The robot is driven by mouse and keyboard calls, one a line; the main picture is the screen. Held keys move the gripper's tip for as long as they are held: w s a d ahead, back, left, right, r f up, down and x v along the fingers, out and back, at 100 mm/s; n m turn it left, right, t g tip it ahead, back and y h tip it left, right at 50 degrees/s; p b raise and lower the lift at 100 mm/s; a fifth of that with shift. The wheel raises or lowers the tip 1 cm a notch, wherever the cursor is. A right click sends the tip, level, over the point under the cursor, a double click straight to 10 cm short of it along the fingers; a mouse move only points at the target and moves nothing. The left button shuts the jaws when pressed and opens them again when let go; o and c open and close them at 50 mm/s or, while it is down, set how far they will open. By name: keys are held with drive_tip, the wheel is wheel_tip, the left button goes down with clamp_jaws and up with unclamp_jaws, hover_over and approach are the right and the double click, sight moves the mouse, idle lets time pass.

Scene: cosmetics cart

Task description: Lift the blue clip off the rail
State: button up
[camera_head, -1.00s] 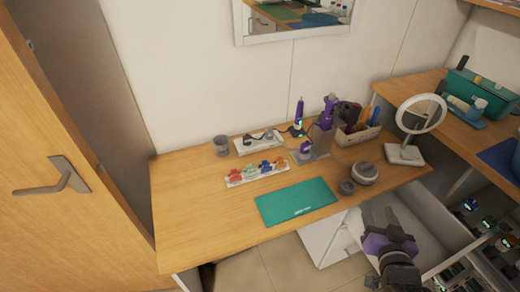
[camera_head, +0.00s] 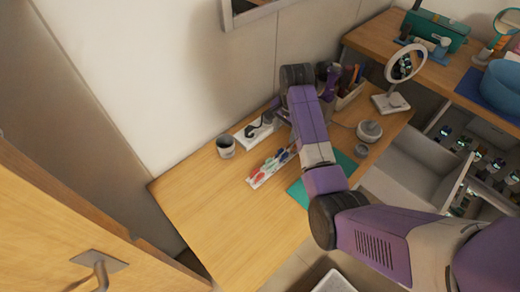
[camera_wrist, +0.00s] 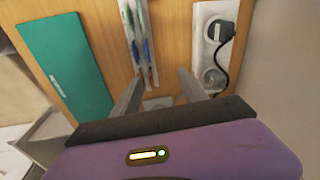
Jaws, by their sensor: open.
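The white rail (camera_head: 262,178) lies on the desk with small coloured clips on it, left of my arm in the head view. The blue clip (camera_head: 282,157) is near the rail's right part, close to the arm, which hides the rail's right end. In the wrist view the rail (camera_wrist: 154,72) runs up from between the fingers, and the blue clip (camera_wrist: 148,47) shows small and blurred beyond the fingertips. My gripper (camera_wrist: 160,79) is open and empty, its fingers apart above the desk. My arm mostly hides it in the head view.
A teal mat (camera_wrist: 65,65) lies on one side of the rail, and a white power strip (camera_wrist: 210,50) with a black plug on the other. A grey cup (camera_head: 226,147) stands to the left. A mirror (camera_head: 402,65) stands at the right. The desk's left part is clear.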

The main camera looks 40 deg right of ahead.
sight(282, 151)
drive_tip(key=shift+s+a+f+m+g+y, duration=0.2)
drive_tip(key=shift+s+a+g, duration=0.1)
drive_tip(key=shift+s+a, duration=0.2)
drive_tip(key=shift+s+a+f+m+g+y, duration=0.1)
drive_tip(key=shift+s+a+m+g, duration=0.1)
drive_tip(key=shift+s+a+g, duration=0.2)
drive_tip(key=shift+s+a, duration=0.1)
drive_tip(key=shift+s, duration=0.3)
drive_tip(key=shift+w+a+f+p, duration=0.15)
drive_tip(key=shift+f+p, duration=0.15)
drive_tip(key=shift+f, duration=1.65)
drive_tip(key=shift+w+a+f+p, duration=0.1)
drive_tip(key=shift+f+p, duration=0.2)
drive_tip(key=shift+f, duration=1.6)
clamp_jaws()
